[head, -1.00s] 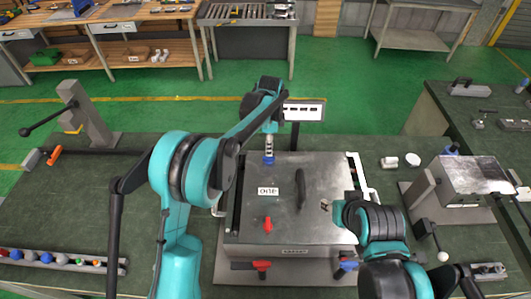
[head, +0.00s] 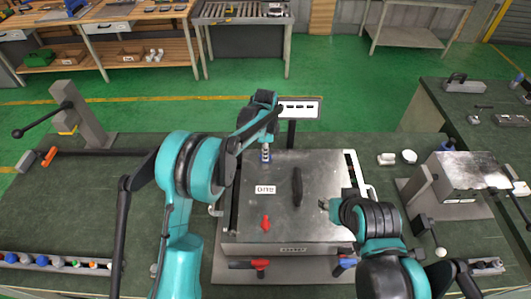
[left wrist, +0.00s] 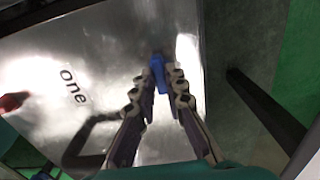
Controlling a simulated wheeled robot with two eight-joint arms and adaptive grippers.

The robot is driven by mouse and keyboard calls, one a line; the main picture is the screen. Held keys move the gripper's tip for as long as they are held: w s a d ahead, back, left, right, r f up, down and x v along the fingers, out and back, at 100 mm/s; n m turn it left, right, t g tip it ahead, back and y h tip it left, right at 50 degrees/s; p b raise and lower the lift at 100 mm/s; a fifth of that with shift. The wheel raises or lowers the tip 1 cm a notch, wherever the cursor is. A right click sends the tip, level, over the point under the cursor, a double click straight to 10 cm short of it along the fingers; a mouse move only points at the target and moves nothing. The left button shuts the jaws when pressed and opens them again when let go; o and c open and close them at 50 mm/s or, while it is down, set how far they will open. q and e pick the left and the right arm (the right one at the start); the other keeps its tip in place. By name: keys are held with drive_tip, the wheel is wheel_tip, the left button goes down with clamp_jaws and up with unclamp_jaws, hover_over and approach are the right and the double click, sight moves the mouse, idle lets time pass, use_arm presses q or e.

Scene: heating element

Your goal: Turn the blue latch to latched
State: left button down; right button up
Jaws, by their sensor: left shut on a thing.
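The blue latch (head: 265,156) stands at the far edge of the metal box (head: 322,180), left of its middle. In the left wrist view its blue handle (left wrist: 158,70) sits between the fingertips. My left gripper (head: 266,147) reaches down over it from above and is shut on it. My right gripper (head: 328,205) is over the right part of the box lid, apart from the latch; its fingers are too small to read. I cannot tell the latch's exact angle.
The lid carries a dark handle (head: 297,187), a red latch (head: 265,222) and a white label (head: 265,189). A red-handled clamp (head: 261,264) and a blue one (head: 346,262) are at the front. A white sign (head: 299,108) stands behind the box.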

use_arm(q)
drive_tip(key=shift+n, duration=0.4)
drive_tip(key=n+b, duration=0.1)
drive_tip(key=n, duration=0.2)
drive_tip(key=n+b, duration=0.1)
drive_tip(key=n, duration=0.3)
drive_tip(key=shift+n+b, duration=0.3)
drive_tip(key=n, duration=0.4)
drive_tip(key=shift+b, duration=0.4)
drive_tip(key=n, duration=0.5)
drive_tip(key=shift+n+b, duration=0.3)
drive_tip(key=shift+n, duration=0.1)
drive_tip(key=c, duration=1.6)
unclamp_jaws()
drive_tip(key=shift+o, duration=0.2)
